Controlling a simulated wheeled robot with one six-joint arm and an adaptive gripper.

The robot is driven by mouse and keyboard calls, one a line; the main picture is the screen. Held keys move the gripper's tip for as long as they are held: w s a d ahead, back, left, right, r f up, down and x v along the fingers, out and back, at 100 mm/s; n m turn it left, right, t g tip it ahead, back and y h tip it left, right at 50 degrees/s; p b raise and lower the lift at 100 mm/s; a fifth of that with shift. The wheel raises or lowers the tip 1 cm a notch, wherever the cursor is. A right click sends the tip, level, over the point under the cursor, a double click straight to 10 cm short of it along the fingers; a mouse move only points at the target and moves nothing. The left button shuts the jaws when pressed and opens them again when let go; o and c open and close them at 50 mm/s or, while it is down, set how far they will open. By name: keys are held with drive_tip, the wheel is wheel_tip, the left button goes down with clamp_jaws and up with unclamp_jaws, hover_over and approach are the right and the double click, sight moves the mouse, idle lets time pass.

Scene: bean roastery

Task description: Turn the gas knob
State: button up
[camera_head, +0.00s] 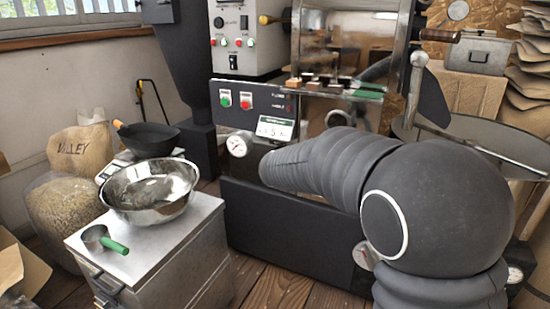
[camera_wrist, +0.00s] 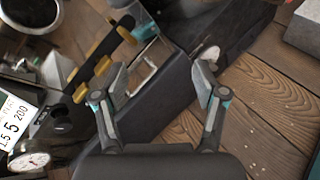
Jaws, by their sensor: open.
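My gripper (camera_wrist: 160,82) shows in the wrist view with its two fingers spread wide and nothing between them. Beyond the fingers is the dark lower body of the roaster (camera_wrist: 165,100). A small black round knob-like part (camera_wrist: 62,124) sits on the roaster's front panel, left of the left finger; I cannot tell if it is the gas knob. In the head view the roaster's control panel (camera_head: 250,103) has a green and a red button. My dark sleeved arm covers the front right of the roaster there and hides my gripper.
A pressure gauge (camera_head: 239,145) is beside the label on the roaster; another gauge (camera_head: 364,256) is low down. A steel bowl (camera_head: 150,188) and green-handled scoop (camera_head: 105,240) sit on a metal cabinet (camera_head: 175,235) at left. A round cooling tray (camera_head: 480,140) is at right.

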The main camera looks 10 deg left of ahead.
drive_tip(key=w+a+f+n+t+y, duration=0.1)
drive_tip(key=w+a+f+n+t, duration=0.3)
drive_tip(key=a, duration=0.4)
drive_tip(key=w+a+f+n+t+y, duration=0.1)
drive_tip(key=w+a+f+n, duration=0.1)
drive_tip(key=w+a+n, duration=0.45)
drive_tip(key=w+a+f+n+t+y, duration=0.1)
drive_tip(key=w+a+f+n+t, duration=0.15)
drive_tip(key=a, duration=0.75)
drive_tip(key=p+x, duration=0.1)
drive_tip(key=x, duration=1.2)
drive_tip(key=shift+d+r+n+p, duration=0.3)
drive_tip(key=shift+d+r, duration=0.05)
drive_tip(key=shift+t, duration=0.25)
drive_tip(key=c, duration=1.1)
